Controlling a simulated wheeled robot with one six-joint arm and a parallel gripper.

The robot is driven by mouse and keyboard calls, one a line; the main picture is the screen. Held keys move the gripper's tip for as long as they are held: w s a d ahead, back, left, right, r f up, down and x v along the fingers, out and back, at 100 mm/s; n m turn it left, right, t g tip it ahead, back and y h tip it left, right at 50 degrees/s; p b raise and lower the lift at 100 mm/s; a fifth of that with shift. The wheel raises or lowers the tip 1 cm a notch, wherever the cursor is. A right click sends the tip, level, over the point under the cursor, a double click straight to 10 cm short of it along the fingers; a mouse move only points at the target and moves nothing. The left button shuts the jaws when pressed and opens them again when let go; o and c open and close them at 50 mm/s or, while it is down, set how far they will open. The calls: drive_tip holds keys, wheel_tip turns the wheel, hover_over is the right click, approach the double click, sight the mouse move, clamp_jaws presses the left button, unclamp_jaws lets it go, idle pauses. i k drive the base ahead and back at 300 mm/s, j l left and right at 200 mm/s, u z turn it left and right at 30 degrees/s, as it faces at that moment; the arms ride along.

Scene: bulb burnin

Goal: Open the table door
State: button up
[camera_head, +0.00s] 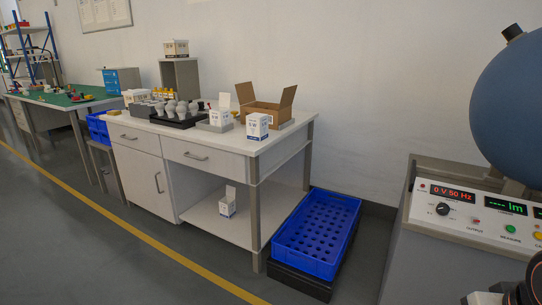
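The table (190,134) stands left of the middle, with a pale top and grey legs. Its door (140,184) is the white front panel below the left drawer, and it looks shut flush with the table front. A vertical bar handle (158,182) sits near the door's right edge. Two drawers with horizontal handles, the left drawer (131,137) and the right drawer (206,157), are shut above. My gripper cannot be made out; only dark and grey parts show cut off at the bottom right corner.
A control console (470,211) and large blue sphere (513,98) fill the right side. Bulbs (182,109) and boxes stand on the tabletop. The floor (108,258) before the door is clear.

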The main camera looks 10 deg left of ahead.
sight(144, 176)
drive_tip(key=i+j+u, duration=0.1)
drive_tip(key=u, duration=0.3)
drive_tip(key=i+u, duration=0.55)
drive_tip(key=u, duration=0.2)
drive_tip(key=i+l+u, duration=0.1)
drive_tip(key=i+u, duration=0.15)
drive_tip(key=u, duration=0.15)
drive_tip(key=i+j+u, duration=0.1)
drive_tip(key=i, duration=0.35)
drive_tip(key=i+j+u, duration=0.15)
drive_tip(key=i, duration=0.25)
drive_tip(key=i+j+z, duration=0.2)
drive_tip(key=i, duration=0.2)
drive_tip(key=i+j+z, duration=0.15)
drive_tip(key=i, duration=0.25)
drive_tip(key=i+l+u, duration=0.1)
drive_tip(key=i+u, duration=0.2)
drive_tip(key=i, duration=0.55)
